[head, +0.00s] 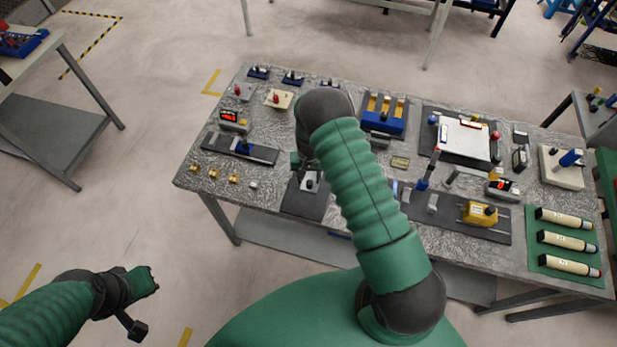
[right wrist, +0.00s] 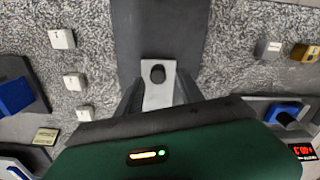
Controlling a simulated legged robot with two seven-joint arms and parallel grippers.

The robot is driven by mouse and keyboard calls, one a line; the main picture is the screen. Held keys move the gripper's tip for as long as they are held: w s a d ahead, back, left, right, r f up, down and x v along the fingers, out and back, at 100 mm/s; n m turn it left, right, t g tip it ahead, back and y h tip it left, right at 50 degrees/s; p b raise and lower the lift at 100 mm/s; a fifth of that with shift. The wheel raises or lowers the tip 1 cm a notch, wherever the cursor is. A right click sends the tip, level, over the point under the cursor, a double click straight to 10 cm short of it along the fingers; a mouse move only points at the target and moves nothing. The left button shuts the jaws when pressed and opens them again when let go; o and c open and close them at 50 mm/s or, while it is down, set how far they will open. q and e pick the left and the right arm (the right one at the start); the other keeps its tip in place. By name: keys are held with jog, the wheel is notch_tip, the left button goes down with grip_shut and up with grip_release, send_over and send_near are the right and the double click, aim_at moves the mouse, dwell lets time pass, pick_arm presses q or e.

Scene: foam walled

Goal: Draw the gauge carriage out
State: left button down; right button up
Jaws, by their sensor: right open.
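A light grey block with a black knob (right wrist: 157,98) lies on a dark grey plate (right wrist: 160,35); I take it for the gauge carriage, but cannot be sure. In the head view the block (head: 310,182) is at the near edge of the table, on the dark plate (head: 303,204). My right gripper (right wrist: 158,90) is open, with one dark finger on each side of the block. I cannot tell whether they touch it. In the head view my right arm hides most of that gripper. My left gripper (head: 140,303) hangs over the floor, away from the table.
Left of the plate is a dark rail with a blue slider (head: 243,147), with small brass pieces (head: 214,174) nearby. To the right are a yellow carriage (head: 479,213) on a rail and a green mat with cylinders (head: 537,259). The speckled table (head: 190,180) is crowded.

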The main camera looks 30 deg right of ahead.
jog(key=shift+s+d+f, duration=0.1)
jog(key=shift+d+f, duration=0.1)
jog(key=shift+f, duration=1)
jog(key=shift+a, duration=0.15)
jog(key=c, duration=0.6)
jog(key=shift+r, duration=0.1)
grip_shut()
